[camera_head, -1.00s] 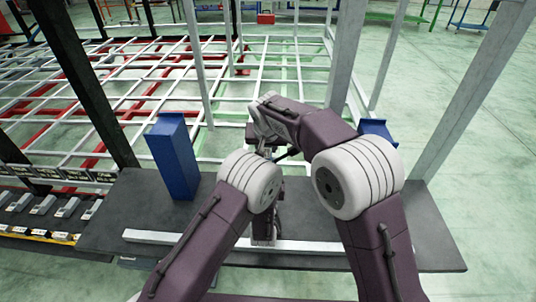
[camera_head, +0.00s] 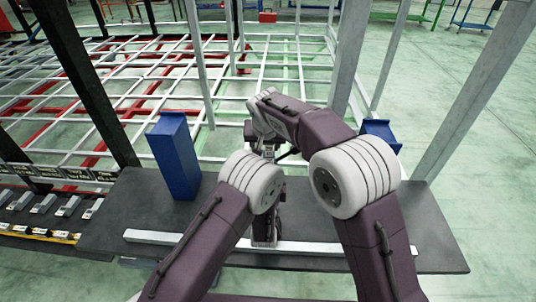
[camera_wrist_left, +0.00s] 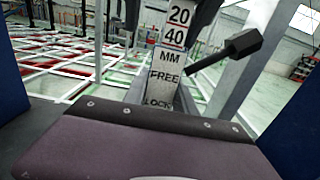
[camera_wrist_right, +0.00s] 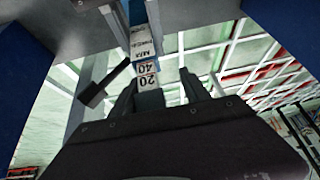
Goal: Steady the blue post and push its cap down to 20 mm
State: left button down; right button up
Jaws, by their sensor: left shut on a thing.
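A slim post with a pale printed scale stands in the middle of both wrist views. A strip of blue shows on the post (camera_wrist_right: 138,14) in the right wrist view. Its scale (camera_wrist_left: 166,75) reads 20, 40, MM, FREE and LOCK in the left wrist view. A lever with a black handle (camera_wrist_left: 228,54) sticks out at its side. My left gripper (camera_wrist_left: 162,88) is shut on the post near the lower markings. My right gripper (camera_wrist_right: 159,76) has its fingers apart around the post near the 20 mark. The cap cannot be made out. In the head view my arms hide most of the post.
A tall blue block (camera_head: 173,157) stands on the dark table (camera_head: 110,222), left of my arms. Another blue block (camera_head: 381,132) is partly hidden at the right. A pale bar (camera_head: 310,247) crosses the table front. A white and red frame (camera_head: 120,85) lies behind.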

pick_arm(q)
jog(key=shift+w+a+f, duration=0.1)
jog(key=shift+w+f, duration=0.5)
pick_arm(e)
jog(key=shift+s+d+f+g+h, duration=0.3)
jog(key=shift+s+d+f+g, duration=0.2)
jog(key=shift+s+f+g, duration=0.3)
jog(key=shift+w+d+r, duration=0.15)
jog(key=shift+w+r, duration=0.25)
jog(key=shift+r, duration=0.05)
pick_arm(q)
jog(key=shift+w+f, duration=0.15)
jog(key=shift+w, duration=0.05)
pick_arm(e)
jog(key=shift+r, duration=0.15)
